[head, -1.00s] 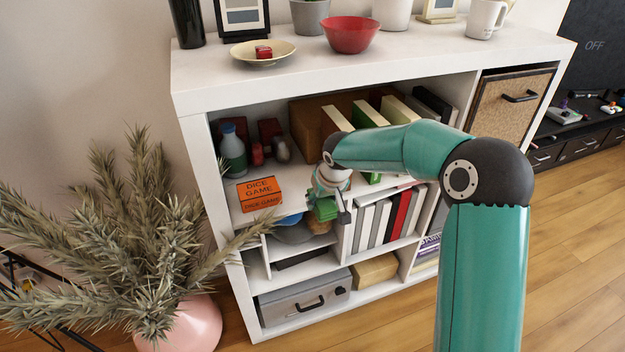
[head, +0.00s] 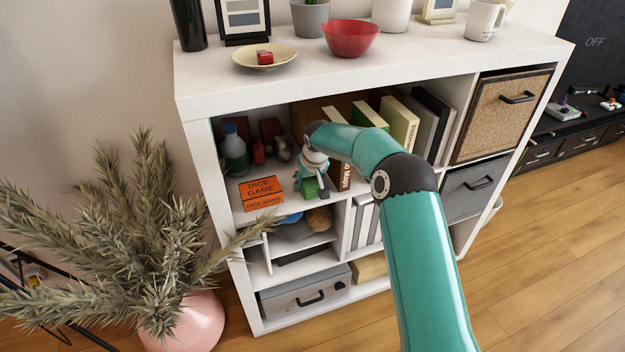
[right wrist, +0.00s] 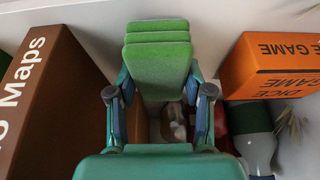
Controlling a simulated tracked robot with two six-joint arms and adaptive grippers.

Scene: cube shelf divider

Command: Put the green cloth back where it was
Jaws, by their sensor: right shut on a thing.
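The green cloth (right wrist: 158,62) is folded in layers and sits between the two fingers of my right gripper (right wrist: 160,100) in the right wrist view. In the head view the green cloth (head: 310,188) shows at the tip of my right gripper (head: 312,178), inside the upper left compartment of the white shelf (head: 340,85). The gripper is shut on the cloth, to the right of the orange dice game box (head: 262,193). I cannot tell whether the cloth touches the shelf board. My left gripper is not in view.
A bottle (head: 235,150) and small items stand behind the dice game box. A brown maps box (right wrist: 45,95) stands close beside the gripper, with upright books (head: 400,122) to the right. A dried plant (head: 120,240) is at the left. A grey cloth-like item lies in the compartment below.

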